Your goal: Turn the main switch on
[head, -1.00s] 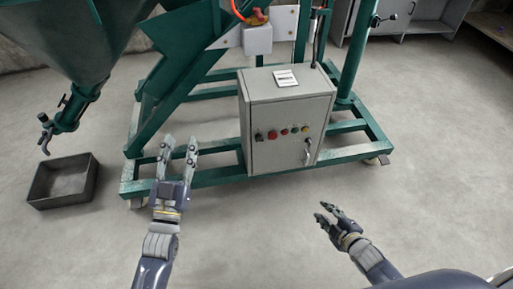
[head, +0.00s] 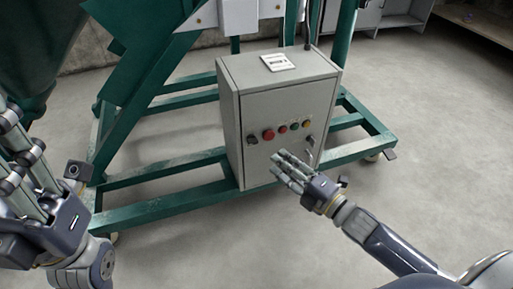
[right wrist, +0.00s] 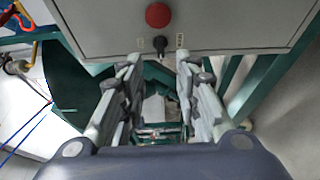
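A grey control box (head: 285,95) stands on the green frame. Its front has a black knob switch (head: 252,140) at the left end of a row of coloured buttons. The black knob also shows in the right wrist view (right wrist: 160,45), beside a red button (right wrist: 158,15), with small labels on both sides. My right gripper (head: 283,156) is in front of the box's lower front, open and empty. In the right wrist view its fingertips (right wrist: 158,62) lie on either side of and just below the knob, apparently not touching it. My left gripper (head: 18,150) is open at the left edge, partly cut off.
The green frame (head: 160,178) spreads around the box, with low beams near the floor. A small key or handle (head: 309,141) sits on the right of the box front. The floor (head: 430,150) to the right is clear.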

